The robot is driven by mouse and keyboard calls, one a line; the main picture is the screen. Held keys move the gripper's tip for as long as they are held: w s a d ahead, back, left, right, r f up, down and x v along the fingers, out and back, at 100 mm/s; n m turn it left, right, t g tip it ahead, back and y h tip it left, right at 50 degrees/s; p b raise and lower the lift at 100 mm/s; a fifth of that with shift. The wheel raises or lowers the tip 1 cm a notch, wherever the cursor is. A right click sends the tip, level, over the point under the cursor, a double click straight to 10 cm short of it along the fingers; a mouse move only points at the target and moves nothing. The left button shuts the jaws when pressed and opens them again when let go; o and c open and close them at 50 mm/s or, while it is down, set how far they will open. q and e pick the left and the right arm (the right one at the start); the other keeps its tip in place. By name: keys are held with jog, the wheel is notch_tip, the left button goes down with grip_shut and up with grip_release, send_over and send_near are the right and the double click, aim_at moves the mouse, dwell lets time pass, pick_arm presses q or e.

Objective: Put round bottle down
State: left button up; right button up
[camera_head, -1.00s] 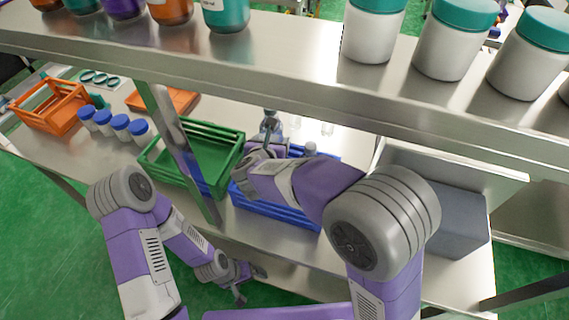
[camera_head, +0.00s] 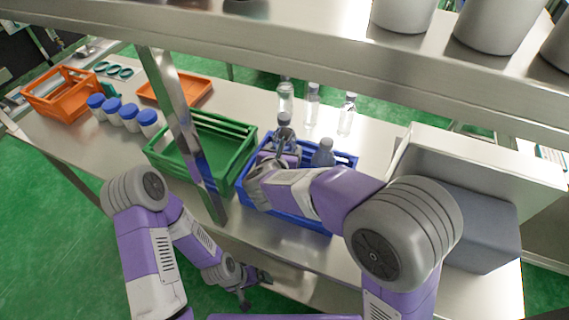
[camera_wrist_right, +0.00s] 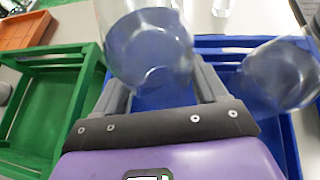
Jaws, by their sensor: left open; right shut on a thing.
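My right gripper (camera_head: 284,143) is over the back left part of the blue crate (camera_head: 290,217). In the right wrist view its fingers (camera_wrist_right: 168,88) are shut around a clear, round bottle (camera_wrist_right: 148,50). Whether that bottle touches the crate I cannot tell. A second clear bottle (camera_head: 323,154) stands in the crate to the right of the gripper. It also shows in the wrist view (camera_wrist_right: 275,76), apart from the held one. My left gripper (camera_head: 245,299) is open and empty, low in front of the table.
The green crate (camera_head: 160,161) stands left of the blue one, behind a metal post (camera_head: 180,115). Clear bottles (camera_head: 347,115) stand behind the blue crate. A grey box (camera_head: 475,230) is at right. Blue-capped jars (camera_head: 128,117) and an orange crate (camera_head: 62,97) are at left. A shelf (camera_head: 300,60) overhangs.

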jog(key=shift+f+b, duration=0.45)
jog(key=shift+f, duration=1.25)
jog(key=shift+f, duration=0.1)
jog(key=shift+f, duration=0.1)
jog(key=o, duration=1.5)
jog(key=shift+r, duration=0.2)
jog(key=shift+p+v, duration=1.05)
jog(key=shift+v, duration=4.9)
